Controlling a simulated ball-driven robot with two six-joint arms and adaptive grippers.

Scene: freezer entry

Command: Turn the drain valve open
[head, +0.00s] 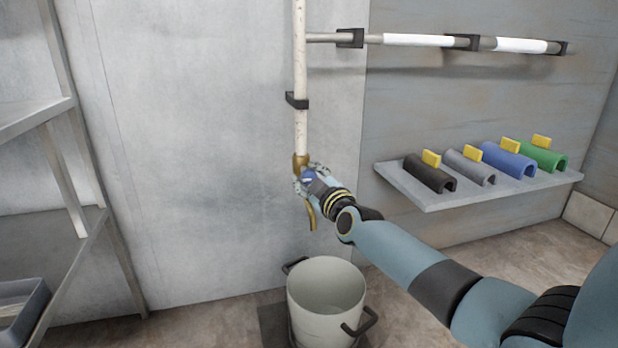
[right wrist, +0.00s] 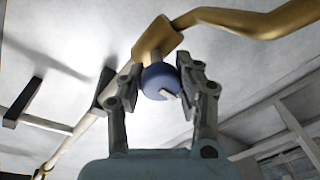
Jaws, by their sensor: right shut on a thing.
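The drain valve is a brass fitting (head: 301,160) at the lower end of a white vertical pipe (head: 300,60) on the wall. Its brass body (right wrist: 158,38) and curved spout (right wrist: 250,20) fill the top of the right wrist view. A blue round knob (right wrist: 160,80) with a pale pointer sits on the valve. My right gripper (head: 307,178) is at the valve in the head view. In the right wrist view its two fingers (right wrist: 161,78) are closed around the blue knob. The brass spout (head: 311,215) hangs below the gripper. My left gripper is not in view.
A pale bucket (head: 325,290) with dark handles stands on the floor below the valve. A wall shelf (head: 440,202) at right holds several coloured half-round covers. A horizontal pipe (head: 415,41) runs above it. Metal racking (head: 75,235) stands at left.

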